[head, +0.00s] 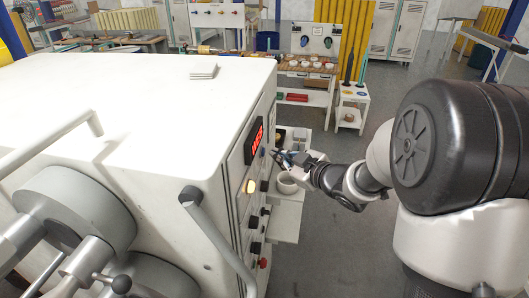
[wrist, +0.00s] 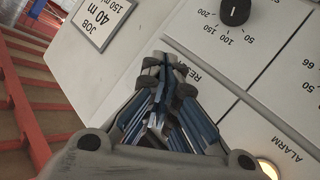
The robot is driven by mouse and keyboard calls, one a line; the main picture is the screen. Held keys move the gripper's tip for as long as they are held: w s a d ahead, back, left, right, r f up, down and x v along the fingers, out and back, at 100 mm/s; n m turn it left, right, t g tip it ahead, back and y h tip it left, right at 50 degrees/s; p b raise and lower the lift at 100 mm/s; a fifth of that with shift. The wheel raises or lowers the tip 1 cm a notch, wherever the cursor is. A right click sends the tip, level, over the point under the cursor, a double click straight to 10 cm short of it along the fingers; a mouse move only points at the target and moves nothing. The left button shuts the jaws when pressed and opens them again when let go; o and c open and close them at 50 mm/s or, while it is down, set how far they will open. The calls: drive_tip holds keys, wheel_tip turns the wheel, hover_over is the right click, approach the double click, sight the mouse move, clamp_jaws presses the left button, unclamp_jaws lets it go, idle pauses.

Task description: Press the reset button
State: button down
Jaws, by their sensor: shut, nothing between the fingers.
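The control panel (head: 240,190) is on the right side of the white machine, and it fills much of the wrist view (wrist: 262,128). My gripper (head: 277,153) is shut and empty, its tips at the panel just right of the red digital display (head: 254,140). In the wrist view my gripper's tips (wrist: 166,62) lie beside a partly covered label (wrist: 196,73) beginning "RE". The reset button itself is hidden behind the fingers. I cannot tell whether the tips touch it.
A black dial (wrist: 235,11) sits above right of the fingertips. A job placard (wrist: 103,20) reads 40 m. A red button (head: 263,263) sits low on the panel. A grey bar handle (head: 215,235) stands in front.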

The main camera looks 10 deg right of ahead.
drive_tip(key=shift+a, duration=0.15)
idle(0.5)
drive_tip(key=shift+w+a, duration=0.1)
drive_tip(key=shift+a, duration=0.2)
drive_tip(key=shift+w+a, duration=0.15)
drive_tip(key=shift+a, duration=0.2)
idle(0.6)
drive_tip(key=shift+d, duration=0.15)
drive_tip(key=shift+s+d, duration=0.25)
drive_tip(key=shift+d, duration=0.35)
drive_tip(key=shift+s+d+p, duration=0.2)
drive_tip(key=shift+s+d, duration=0.05)
drive_tip(key=shift+d, duration=0.55)
drive_tip(key=shift+s+d+p, duration=0.25)
drive_tip(key=shift+s+d, duration=0.05)
drive_tip(key=shift+d, duration=0.5)
drive_tip(key=shift+s+d+p, duration=0.2)
drive_tip(key=shift+s+d, duration=0.05)
drive_tip(key=shift+d, duration=0.55)
